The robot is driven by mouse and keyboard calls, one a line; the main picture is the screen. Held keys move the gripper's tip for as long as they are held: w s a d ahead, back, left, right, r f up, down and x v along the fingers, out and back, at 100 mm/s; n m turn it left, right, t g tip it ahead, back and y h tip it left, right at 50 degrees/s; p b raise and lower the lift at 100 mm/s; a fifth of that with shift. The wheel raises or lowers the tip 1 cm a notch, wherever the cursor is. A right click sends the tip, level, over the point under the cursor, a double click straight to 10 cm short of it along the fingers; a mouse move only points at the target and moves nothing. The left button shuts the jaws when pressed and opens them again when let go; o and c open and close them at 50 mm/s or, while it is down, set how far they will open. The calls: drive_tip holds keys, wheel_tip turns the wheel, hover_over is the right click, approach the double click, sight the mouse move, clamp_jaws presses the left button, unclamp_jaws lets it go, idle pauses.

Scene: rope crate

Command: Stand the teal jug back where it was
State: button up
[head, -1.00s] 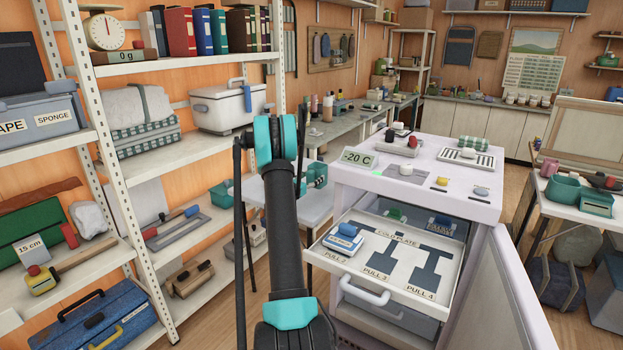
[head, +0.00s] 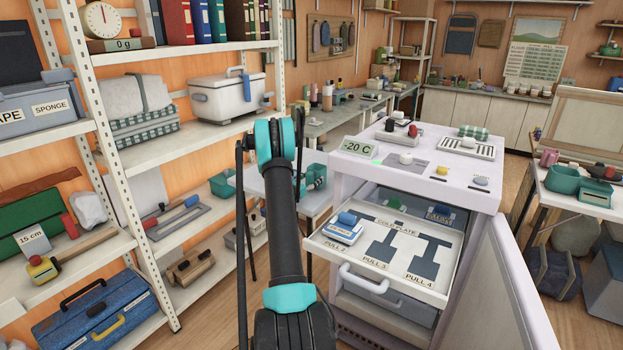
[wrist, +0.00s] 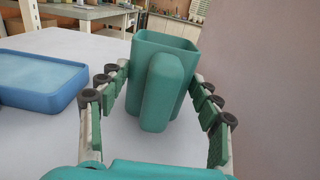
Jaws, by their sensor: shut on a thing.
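The teal jug (wrist: 180,60) is in the middle of the wrist view, upright, with its open rim up and its rounded handle (wrist: 161,90) toward the camera. My gripper (wrist: 160,76) is shut on it, one green-padded finger on each side. The jug is over a pale tabletop (wrist: 40,135); I cannot tell whether its base touches it. In the head view my arm hides most of the grip, and teal parts show beside the arm above the pale table.
A blue tray (wrist: 40,78) lies left of the jug. In the head view, metal shelving (head: 138,200) stands left, and a white cabinet (head: 480,190) with an open drawer (head: 375,258) stands right of my arm.

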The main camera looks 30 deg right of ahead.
drive_tip(key=shift+f, duration=0.55)
idle(0.5)
drive_tip(key=o, duration=1.5)
drive_tip(key=v, duration=1.2)
